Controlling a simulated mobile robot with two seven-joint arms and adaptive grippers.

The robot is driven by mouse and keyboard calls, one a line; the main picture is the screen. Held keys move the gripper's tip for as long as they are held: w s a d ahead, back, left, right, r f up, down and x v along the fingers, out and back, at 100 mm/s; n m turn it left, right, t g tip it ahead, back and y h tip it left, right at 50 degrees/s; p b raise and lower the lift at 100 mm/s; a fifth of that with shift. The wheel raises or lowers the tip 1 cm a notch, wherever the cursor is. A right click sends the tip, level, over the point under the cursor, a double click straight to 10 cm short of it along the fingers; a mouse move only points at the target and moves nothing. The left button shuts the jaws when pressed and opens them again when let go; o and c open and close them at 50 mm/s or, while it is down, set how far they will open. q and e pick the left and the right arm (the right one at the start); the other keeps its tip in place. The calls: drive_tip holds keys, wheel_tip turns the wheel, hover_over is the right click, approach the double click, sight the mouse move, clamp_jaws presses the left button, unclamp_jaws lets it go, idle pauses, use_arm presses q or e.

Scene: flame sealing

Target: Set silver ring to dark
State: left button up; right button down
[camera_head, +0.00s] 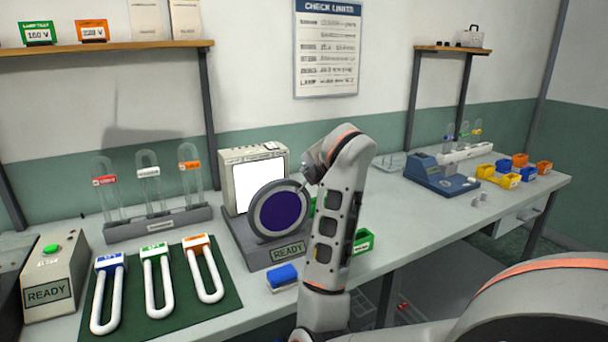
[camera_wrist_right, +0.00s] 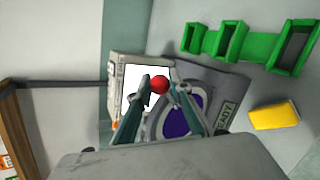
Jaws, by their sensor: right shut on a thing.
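The silver ring (camera_head: 257,224) stands upright around a dark purple disc (camera_head: 283,212), in front of a lit white screen (camera_head: 259,190) on a grey base with a READY plate (camera_head: 288,250). The right wrist view also shows the ring and its purple disc (camera_wrist_right: 178,122). My right gripper (camera_head: 307,180) is at the ring's upper right edge. In the wrist view its fingers (camera_wrist_right: 164,86) close about a small red knob (camera_wrist_right: 159,84) by the ring. How the knob joins the ring is hidden. My left gripper is not in view.
Green bins (camera_wrist_right: 229,40) stand right of the station, partly behind my arm in the head view. White U-tubes (camera_head: 156,283) lie on a green mat at left.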

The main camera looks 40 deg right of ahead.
drive_tip(key=shift+s+d+f, duration=0.1)
drive_tip(key=shift+d+f, duration=0.2)
drive_tip(key=shift+f, duration=0.05)
idle(0.3)
drive_tip(key=c, duration=1.8)
unclamp_jaws()
drive_tip(key=shift+d, duration=0.1)
